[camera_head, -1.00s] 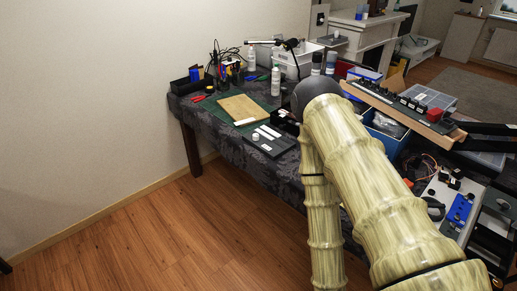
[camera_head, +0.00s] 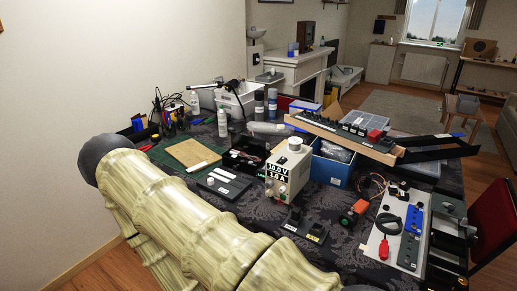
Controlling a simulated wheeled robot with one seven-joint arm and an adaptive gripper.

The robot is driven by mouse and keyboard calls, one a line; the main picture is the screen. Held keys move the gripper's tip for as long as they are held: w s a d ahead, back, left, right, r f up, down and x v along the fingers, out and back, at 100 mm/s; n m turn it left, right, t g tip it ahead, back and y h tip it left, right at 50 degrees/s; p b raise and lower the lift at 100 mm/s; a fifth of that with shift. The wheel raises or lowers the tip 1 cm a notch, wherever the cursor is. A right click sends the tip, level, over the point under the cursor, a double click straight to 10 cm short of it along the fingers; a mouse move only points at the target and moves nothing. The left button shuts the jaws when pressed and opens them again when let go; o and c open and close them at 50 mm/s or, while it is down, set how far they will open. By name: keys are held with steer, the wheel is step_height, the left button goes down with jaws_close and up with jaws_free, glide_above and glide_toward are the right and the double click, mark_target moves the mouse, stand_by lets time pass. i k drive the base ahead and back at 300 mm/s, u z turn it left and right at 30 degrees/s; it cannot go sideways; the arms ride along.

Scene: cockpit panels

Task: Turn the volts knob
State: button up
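A pale power supply box (camera_head: 303,164) stands on the table near the centre of the picture. Its display (camera_head: 279,168) reads about 10.0 V and 1.0 A. A round whitish knob (camera_head: 295,144) sits on top of the box. Small round parts show low on its front, too small to read their labels, so I cannot tell for certain which part is the volts knob. My arm crosses the lower left in front of the table. My gripper is out of view, so its state and distance from the box are hidden.
A green mat with a wooden board (camera_head: 193,152) lies left of the box. A blue bin (camera_head: 331,170) and a long panel on a wooden strip (camera_head: 345,137) stand to its right. A black device (camera_head: 305,226) lies in front. A white tool panel (camera_head: 385,238) is farther right.

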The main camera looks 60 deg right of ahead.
mark_target(269, 183)
steer(key=i, duration=0.9)
steer(key=z, duration=2.35)
